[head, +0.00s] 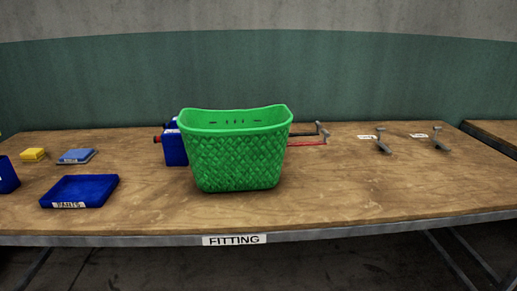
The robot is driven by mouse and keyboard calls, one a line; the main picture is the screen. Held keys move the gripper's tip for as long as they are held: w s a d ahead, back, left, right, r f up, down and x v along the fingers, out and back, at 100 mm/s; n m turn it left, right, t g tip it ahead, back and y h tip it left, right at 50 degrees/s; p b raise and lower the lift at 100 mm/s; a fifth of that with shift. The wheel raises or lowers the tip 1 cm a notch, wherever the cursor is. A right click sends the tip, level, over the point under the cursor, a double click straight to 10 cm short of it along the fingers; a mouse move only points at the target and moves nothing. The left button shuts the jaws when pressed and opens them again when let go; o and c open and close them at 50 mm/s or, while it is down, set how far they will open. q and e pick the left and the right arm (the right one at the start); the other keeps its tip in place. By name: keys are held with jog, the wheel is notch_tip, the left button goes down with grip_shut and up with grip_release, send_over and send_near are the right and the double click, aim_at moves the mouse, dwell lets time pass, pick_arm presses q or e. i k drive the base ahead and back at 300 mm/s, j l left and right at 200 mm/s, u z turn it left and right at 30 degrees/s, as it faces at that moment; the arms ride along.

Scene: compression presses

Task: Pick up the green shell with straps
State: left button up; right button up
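A green woven-pattern shell (237,158), shaped like an open basket, stands upright near the middle of the wooden table in the head view. A row of small dark slots shows on its inner back wall. I cannot make out straps on it. Its inside bottom and back are hidden. Neither of my grippers is in view.
A blue box (174,148) stands partly hidden behind the shell. Grey metal pieces (382,142) (439,139) stand at right. The wooden table's (370,190) front right is clear.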

aim_at(248, 156)
jog(key=i+l, duration=0.1)
jog(key=l, duration=0.15)
jog(key=i+l, duration=0.1)
jog(key=l, duration=0.15)
jog(key=i+l+u, duration=0.2)
jog(key=l, duration=0.2)
jog(key=l+u, duration=0.2)
jog(key=l, duration=0.15)
jog(key=u, duration=1.5)
